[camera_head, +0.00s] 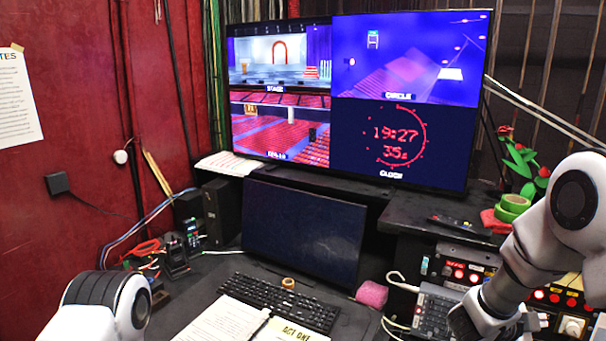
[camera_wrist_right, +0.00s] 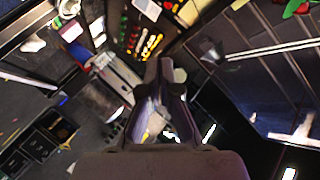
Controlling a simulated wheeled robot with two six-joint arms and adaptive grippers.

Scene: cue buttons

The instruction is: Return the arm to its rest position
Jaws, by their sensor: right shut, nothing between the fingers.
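My right arm (camera_head: 575,205) comes in from the right edge in the head view, bent over the button panel (camera_head: 480,256) with its lit red and white buttons. Its lower link reaches down toward the bottom edge, in front of part of the panel. In the right wrist view my right gripper (camera_wrist_right: 166,68) is shut and empty, its dark fingers together. The background there is tilted, and I cannot tell how far the fingertips are from any surface. Part of my left arm (camera_head: 105,302) shows at the bottom left of the head view; its gripper is out of the picture.
A large monitor (camera_head: 410,60) with four pictures stands at the back. A dark screen (camera_head: 303,232), a keyboard (camera_head: 280,300) and open papers (camera_head: 225,320) are on the desk.

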